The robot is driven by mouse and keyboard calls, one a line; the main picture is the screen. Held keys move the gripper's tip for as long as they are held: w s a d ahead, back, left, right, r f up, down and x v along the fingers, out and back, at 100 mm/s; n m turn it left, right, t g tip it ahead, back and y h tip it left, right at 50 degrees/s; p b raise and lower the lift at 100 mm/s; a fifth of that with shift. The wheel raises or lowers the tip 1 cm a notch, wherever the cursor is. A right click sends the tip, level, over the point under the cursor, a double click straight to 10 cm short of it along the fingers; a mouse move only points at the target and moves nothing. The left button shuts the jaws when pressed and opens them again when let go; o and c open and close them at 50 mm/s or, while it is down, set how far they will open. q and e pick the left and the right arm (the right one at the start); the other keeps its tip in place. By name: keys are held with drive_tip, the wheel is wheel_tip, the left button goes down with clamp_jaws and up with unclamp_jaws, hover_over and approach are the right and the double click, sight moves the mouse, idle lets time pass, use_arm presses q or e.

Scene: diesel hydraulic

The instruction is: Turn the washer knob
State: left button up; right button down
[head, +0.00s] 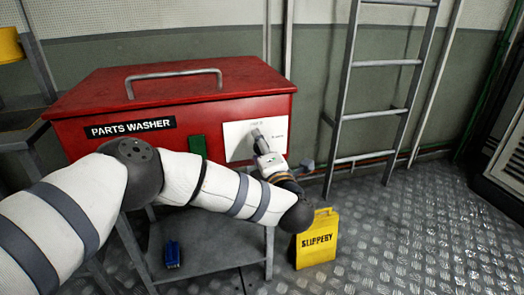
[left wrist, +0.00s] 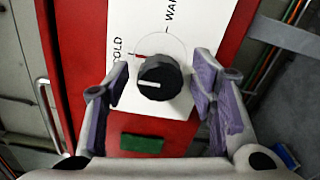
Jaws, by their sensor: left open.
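The red parts washer (head: 90,92) stands at the back left, with a white dial plate (head: 236,138) on its front. In the left wrist view the black round knob (left wrist: 160,78) sits on that plate (left wrist: 130,28), between the printed words COLD and WARM. A white line on the knob lies roughly level in the picture, and a short red mark shows near COLD. My left gripper (left wrist: 161,68) is open, its purple-padded fingers on either side of the knob with gaps. In the head view my left gripper (head: 262,142) is at the plate and hides the knob.
A green label (head: 197,146) is beside the plate. Below are a grey shelf (head: 215,258) with a blue object (head: 172,254) and a yellow SLIPPERY sign (head: 317,240). A ladder (head: 345,90) stands to the right. The metal floor at front right is clear.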

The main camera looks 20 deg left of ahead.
use_arm(q)
drive_tip(key=v, duration=1.2)
